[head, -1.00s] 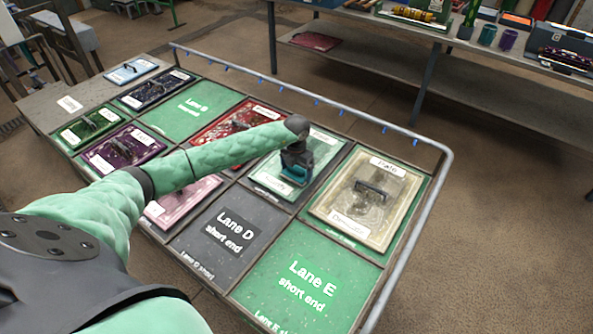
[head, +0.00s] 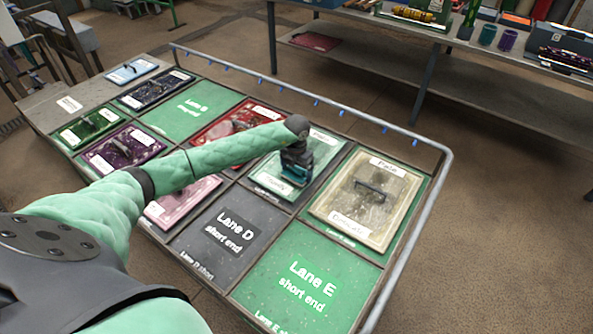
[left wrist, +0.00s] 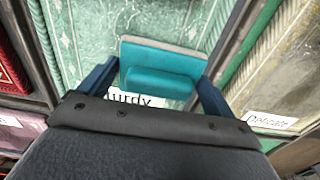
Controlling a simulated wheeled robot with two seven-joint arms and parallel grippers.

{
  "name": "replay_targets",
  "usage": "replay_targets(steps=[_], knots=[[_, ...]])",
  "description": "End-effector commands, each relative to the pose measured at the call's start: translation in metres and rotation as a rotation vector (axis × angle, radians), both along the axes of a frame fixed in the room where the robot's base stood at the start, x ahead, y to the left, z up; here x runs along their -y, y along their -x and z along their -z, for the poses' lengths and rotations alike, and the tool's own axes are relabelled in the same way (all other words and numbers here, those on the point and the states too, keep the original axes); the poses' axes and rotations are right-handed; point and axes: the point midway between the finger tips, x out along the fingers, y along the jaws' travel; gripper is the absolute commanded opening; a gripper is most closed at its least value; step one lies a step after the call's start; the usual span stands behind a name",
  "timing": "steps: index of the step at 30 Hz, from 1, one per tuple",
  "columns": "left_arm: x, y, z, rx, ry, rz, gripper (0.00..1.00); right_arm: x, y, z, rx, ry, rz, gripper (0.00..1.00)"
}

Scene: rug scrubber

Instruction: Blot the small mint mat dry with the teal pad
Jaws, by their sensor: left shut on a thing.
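The small mint mat (head: 318,148) lies in a framed compartment of the table, between the red mat and the beige mat. Its near label, partly hidden, reads "Sturdy". My left gripper (head: 294,178) is over the near part of this mat, shut on the teal pad (left wrist: 162,68). In the left wrist view the pad sits between the two blue fingers, over the pale green mat (left wrist: 95,35). I cannot tell whether the pad touches the mat. My right gripper does not show.
A red mat (head: 222,128) lies to the left and a beige mat (head: 345,213) to the right, each with a dark handle. Empty Lane D (head: 205,255) and Lane E (head: 350,270) compartments lie nearer. A metal rail (head: 447,165) edges the table. A bench (head: 480,75) stands behind.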

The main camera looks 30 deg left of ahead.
Motion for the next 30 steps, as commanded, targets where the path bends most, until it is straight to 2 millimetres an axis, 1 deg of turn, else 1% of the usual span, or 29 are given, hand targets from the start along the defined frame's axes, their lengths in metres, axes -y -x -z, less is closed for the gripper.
replay_targets(steps=[1, 7, 11, 14, 24, 30], knots=[[0.000, 0.002, 0.003, -0.004, -0.001, 0.001, 0.61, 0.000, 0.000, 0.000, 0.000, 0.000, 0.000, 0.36], [0.000, 0.002, 0.003, -0.004, -0.001, 0.001, 0.61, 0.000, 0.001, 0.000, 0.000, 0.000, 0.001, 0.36], [0.000, 0.002, 0.000, -0.004, -0.001, 0.001, 0.61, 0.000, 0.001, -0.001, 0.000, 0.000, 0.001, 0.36], [0.000, 0.001, -0.007, -0.002, 0.000, 0.000, 0.61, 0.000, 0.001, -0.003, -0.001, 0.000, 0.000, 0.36], [0.000, 0.000, -0.041, -0.001, -0.001, 0.001, 0.61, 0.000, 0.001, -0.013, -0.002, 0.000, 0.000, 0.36], [0.000, 0.001, -0.044, -0.002, 0.000, 0.000, 0.61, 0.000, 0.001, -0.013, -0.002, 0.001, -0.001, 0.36]])
